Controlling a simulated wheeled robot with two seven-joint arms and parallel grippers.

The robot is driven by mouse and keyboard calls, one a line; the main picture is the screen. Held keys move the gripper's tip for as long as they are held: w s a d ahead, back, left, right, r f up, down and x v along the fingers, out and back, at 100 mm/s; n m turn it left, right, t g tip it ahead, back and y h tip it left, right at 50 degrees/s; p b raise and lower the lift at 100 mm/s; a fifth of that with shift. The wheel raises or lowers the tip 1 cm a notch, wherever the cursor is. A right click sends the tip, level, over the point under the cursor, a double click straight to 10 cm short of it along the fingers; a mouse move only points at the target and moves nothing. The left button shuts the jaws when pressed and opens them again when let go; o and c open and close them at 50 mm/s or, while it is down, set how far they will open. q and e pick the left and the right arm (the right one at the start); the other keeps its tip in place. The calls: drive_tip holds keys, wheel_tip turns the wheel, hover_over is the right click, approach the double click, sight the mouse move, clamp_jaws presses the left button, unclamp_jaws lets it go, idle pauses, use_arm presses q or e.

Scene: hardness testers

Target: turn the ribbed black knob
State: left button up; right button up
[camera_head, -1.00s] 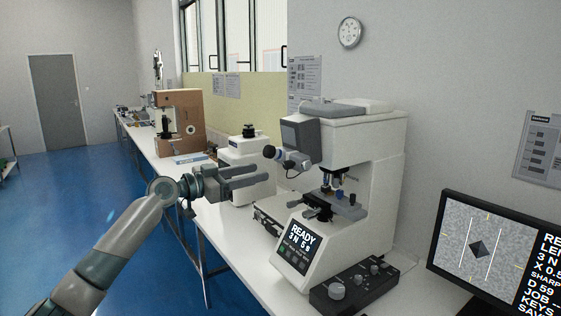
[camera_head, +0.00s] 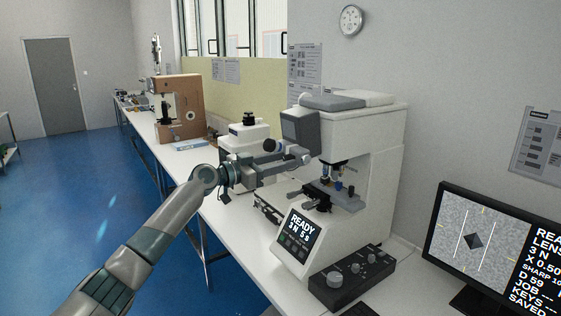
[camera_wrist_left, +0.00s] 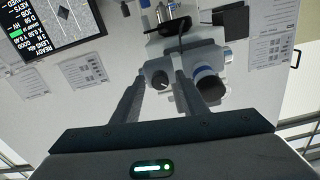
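The white hardness tester (camera_head: 365,130) stands on the bench, with a dark eyepiece (camera_head: 270,146) showing just above my left gripper (camera_head: 300,155). My left gripper reaches right across the tester's front, below its grey head. In the left wrist view, a small dark round knob (camera_wrist_left: 160,79) with a pale mark lies between the tips of the open fingers (camera_wrist_left: 160,88). Its ribs are too small to make out, and I cannot tell whether the fingers touch it. A larger black-faced cylinder (camera_wrist_left: 208,88) with a blue ring sits beside the right finger. My right gripper is out of view.
Below the gripper are the tester's stage (camera_head: 335,197) and READY screen (camera_head: 298,232). A black control box (camera_head: 350,275) with knobs and a monitor (camera_head: 480,245) stand in front and right. A second white tester (camera_head: 240,140) stands close behind. Floor at left is clear.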

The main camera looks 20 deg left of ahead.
use_arm(q)
clamp_jaws()
drive_tip(key=shift+f+n, duration=0.1)
drive_tip(key=shift+n, duration=0.2)
drive_tip(key=n, duration=0.9)
drive_tip(key=n+p, duration=0.1)
drive_tip(key=n, duration=0.3)
drive_tip(key=shift+r, duration=0.25)
drive_tip(key=n+p, duration=0.1)
drive_tip(key=n, duration=0.2)
drive_tip(key=shift+n+p, duration=1.35)
drive_tip(key=shift+n, duration=0.65)
drive_tip(key=shift+f, duration=0.1)
